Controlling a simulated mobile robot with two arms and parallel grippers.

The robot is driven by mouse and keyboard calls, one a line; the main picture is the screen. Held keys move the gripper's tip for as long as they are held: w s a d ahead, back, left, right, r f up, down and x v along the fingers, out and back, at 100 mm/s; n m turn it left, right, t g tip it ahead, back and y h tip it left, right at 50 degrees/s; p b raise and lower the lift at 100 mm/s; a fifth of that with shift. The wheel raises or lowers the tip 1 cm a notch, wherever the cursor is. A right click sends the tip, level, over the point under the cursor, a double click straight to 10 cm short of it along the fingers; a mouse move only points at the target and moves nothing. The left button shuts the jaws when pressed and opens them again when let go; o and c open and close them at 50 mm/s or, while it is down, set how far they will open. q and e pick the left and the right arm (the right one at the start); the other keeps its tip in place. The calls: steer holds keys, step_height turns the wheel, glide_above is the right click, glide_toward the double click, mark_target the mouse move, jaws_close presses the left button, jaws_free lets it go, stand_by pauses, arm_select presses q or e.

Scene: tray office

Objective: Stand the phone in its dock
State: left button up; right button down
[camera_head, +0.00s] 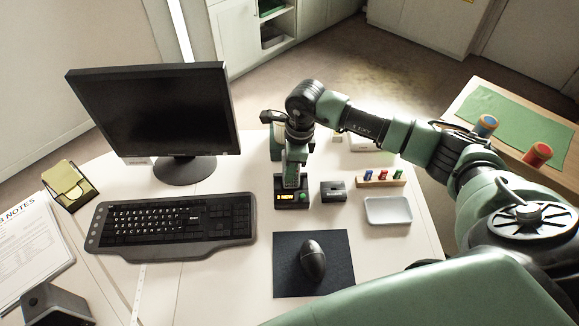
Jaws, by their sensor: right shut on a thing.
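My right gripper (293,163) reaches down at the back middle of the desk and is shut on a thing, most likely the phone. Its own parts and the small scale hide most of what it holds, so I cannot tell the phone's exact outline or tilt. Right below it stands a black base with a lit orange display (292,198), which looks like the dock. I cannot tell whether the held thing touches this base. A small dark block (333,191) with a mark on top stands just right of it. My left gripper is not in view.
A monitor (155,110) and keyboard (172,221) are on the left. A mouse (313,260) lies on a dark mat (290,287) in front. A rack of coloured pieces (381,178) and a pale tray (388,210) stand right. A side table (470,99) holds two cups.

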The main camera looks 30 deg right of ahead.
steer(key=shift+f, duration=0.4)
steer(key=c, duration=1.1)
jaws_free()
steer(key=shift+s+d+r+b, duration=0.1)
steer(key=shift+d+r+b, duration=0.15)
steer(key=shift+r, duration=1.05)
steer(key=shift+s+d+r+b, duration=0.1)
steer(key=shift+r+b, duration=0.2)
steer(key=shift+r, duration=1)
steer(key=shift+s+d+r+b, duration=0.1)
steer(key=shift+d+r+b, duration=0.15)
steer(key=shift+r, duration=1.05)
